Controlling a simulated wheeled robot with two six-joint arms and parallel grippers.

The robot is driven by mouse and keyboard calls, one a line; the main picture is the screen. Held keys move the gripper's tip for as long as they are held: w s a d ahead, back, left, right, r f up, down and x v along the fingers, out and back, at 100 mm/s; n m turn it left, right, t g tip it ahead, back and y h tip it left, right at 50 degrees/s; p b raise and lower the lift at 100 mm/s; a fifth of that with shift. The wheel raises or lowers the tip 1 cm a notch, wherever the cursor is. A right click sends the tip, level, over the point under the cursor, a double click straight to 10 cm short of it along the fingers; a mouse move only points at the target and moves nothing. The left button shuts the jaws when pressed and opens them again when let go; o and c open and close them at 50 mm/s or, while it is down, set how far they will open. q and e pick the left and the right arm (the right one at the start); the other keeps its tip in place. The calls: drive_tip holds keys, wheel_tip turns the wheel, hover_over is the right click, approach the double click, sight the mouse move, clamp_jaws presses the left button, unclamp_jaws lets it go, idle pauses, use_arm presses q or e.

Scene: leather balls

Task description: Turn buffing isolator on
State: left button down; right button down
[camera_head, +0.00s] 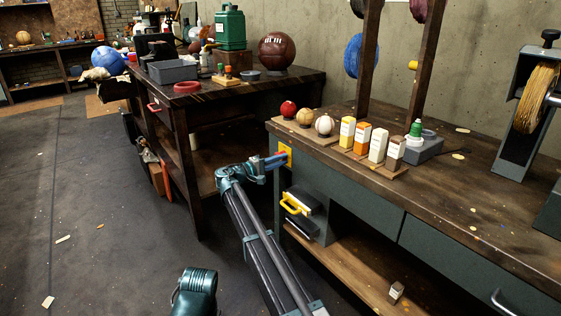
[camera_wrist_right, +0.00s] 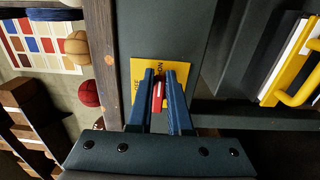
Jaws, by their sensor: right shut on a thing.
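The buffing isolator is a small red switch handle (camera_wrist_right: 158,97) on a yellow plate (camera_wrist_right: 147,66) with dark lettering. The yellow plate (camera_head: 287,150) also shows in the head view, on the end of the grey-green workbench below its top. My right gripper (camera_head: 279,159) reaches the plate from the left. In the right wrist view its blue fingers (camera_wrist_right: 165,90) stand on both sides of the red handle, shut on it. The fingers hide part of the handle and lettering, and I cannot tell which setting it is at. My left gripper is out of view.
The workbench top (camera_head: 470,195) carries balls, small cartons and a green-capped bottle. A yellow handle (camera_head: 293,204) juts out below and right of the plate. A second dark table (camera_head: 260,88) stands behind left. Open floor (camera_head: 80,200) lies to the left.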

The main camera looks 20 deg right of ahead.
drive_tip(key=shift+s, duration=0.1)
idle(0.3)
drive_tip(key=c, duration=0.8)
unclamp_jaws()
drive_tip(key=shift+c, duration=0.2)
drive_tip(key=v, duration=1.4)
drive_tip(key=shift+d, duration=0.15)
